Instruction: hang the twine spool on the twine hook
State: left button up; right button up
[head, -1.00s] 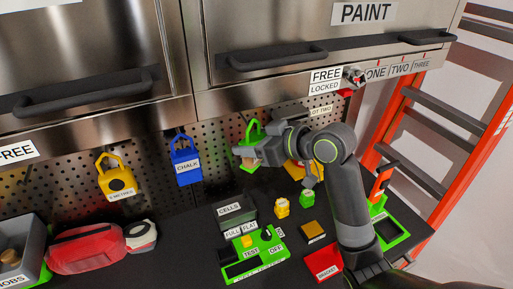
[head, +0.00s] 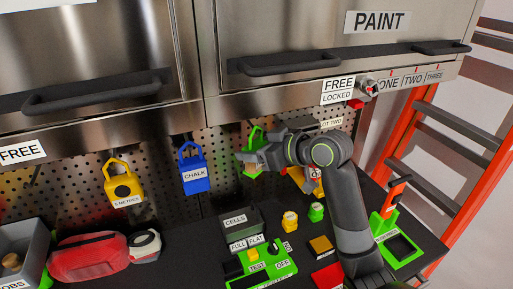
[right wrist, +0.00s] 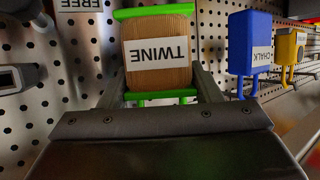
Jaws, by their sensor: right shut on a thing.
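The twine spool shows in the right wrist view (right wrist: 160,78) as a tan wound body with green end plates and an upside-down TWINE label. My right gripper (right wrist: 160,84) is shut on it, one finger at each side. In the head view the spool (head: 256,138) shows as a green loop and a bit of green body in front of the pegboard; the gripper (head: 250,160) covers the rest. The twine hook cannot be made out, and I cannot tell whether the spool touches one. My left gripper is not in view.
A blue CHALK holder (head: 194,174) and a yellow tape holder (head: 122,186) hang to the left. Below, the dark worktop carries a red pouch (head: 88,257), a CELLS box (head: 239,220) and a green tester (head: 262,268). A steel cabinet overhangs the pegboard.

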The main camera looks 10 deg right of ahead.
dwell(0.4)
jog(key=o, duration=1.1)
jog(key=b+v, duration=0.3)
jog(key=v, duration=1.4)
jog(key=shift+s, duration=0.15)
jog(key=shift+d, duration=0.15)
